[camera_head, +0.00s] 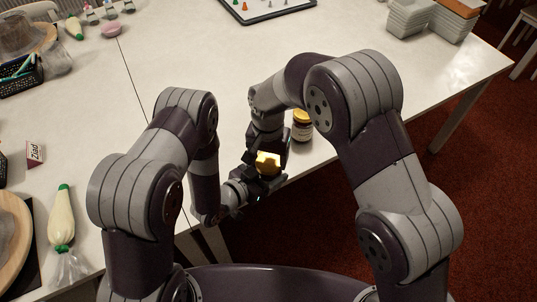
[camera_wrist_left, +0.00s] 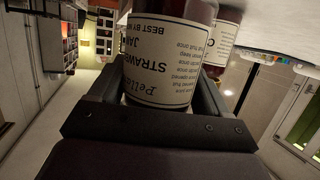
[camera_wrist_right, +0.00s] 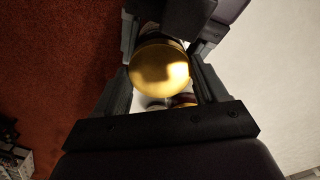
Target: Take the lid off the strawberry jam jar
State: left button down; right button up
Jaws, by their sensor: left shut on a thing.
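The strawberry jam jar (camera_wrist_left: 160,62) fills the upper middle of the left wrist view, its pale label reading upside down. My left gripper (camera_head: 257,176) is shut around its body. The jar's gold lid (camera_head: 268,163) shows in the head view between my two grippers, which hide most of the jar. In the right wrist view the round lid (camera_wrist_right: 160,68) lies between the fingers of my right gripper (camera_wrist_right: 160,85). These fingers are close to the lid's sides; I cannot tell whether they press on it.
Another gold-lidded jar (camera_head: 302,127) stands on the table (camera_head: 190,65) just right of my grippers; its label also shows in the left wrist view (camera_wrist_left: 224,38). A piping bag (camera_head: 62,217) and a small box (camera_head: 35,153) lie at left. Stacked containers (camera_head: 410,18) stand back right.

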jog(key=n, duration=0.3)
jog(key=o, duration=1.2)
jog(key=shift+c, duration=0.2)
